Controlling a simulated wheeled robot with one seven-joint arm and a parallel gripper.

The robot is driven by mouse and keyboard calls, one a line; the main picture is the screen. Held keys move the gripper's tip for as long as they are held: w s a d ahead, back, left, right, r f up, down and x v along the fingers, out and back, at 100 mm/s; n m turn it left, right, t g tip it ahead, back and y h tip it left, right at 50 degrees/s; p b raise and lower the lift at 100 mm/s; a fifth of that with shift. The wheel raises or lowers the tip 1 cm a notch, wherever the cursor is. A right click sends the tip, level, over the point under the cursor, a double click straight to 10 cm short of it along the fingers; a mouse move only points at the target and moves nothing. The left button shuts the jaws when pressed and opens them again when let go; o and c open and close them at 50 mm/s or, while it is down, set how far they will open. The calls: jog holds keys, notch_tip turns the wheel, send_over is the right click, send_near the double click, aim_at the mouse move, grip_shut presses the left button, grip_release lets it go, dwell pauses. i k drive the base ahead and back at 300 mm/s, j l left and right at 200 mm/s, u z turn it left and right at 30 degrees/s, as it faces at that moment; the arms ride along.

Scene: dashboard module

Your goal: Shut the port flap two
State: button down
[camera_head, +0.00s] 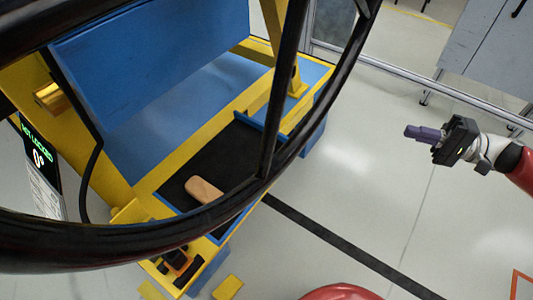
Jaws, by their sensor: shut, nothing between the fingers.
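My gripper (409,131) is at the right, with its purple fingers together and nothing between them. It points left and is held in open space, well apart from the blue and yellow stand (212,130). I cannot make out port flap two in this view. The dashboard module cannot be clearly identified; a large dark curved frame (345,75) crosses the foreground and hides parts of the stand.
A tan block-like object (203,190) lies on the stand's black tray (232,150). A display at left (38,155) reads "NOT LOCKED 0°". A grey cabinet (495,50) stands at the upper right, behind a metal rail. Pale floor (350,160) lies clear between gripper and stand.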

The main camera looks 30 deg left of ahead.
aim_at(134, 212)
jog(key=i+l+u, duration=0.15)
jog(key=u, duration=0.3)
jog(key=i+l+u, duration=0.15)
jog(key=u, duration=0.3)
jog(key=i+j+u, duration=0.1)
jog(key=u, duration=1.25)
jog(key=i+l+u, duration=0.15)
jog(key=l+u, duration=0.15)
jog(key=i+l+u, duration=0.1)
jog(key=l+u, duration=0.2)
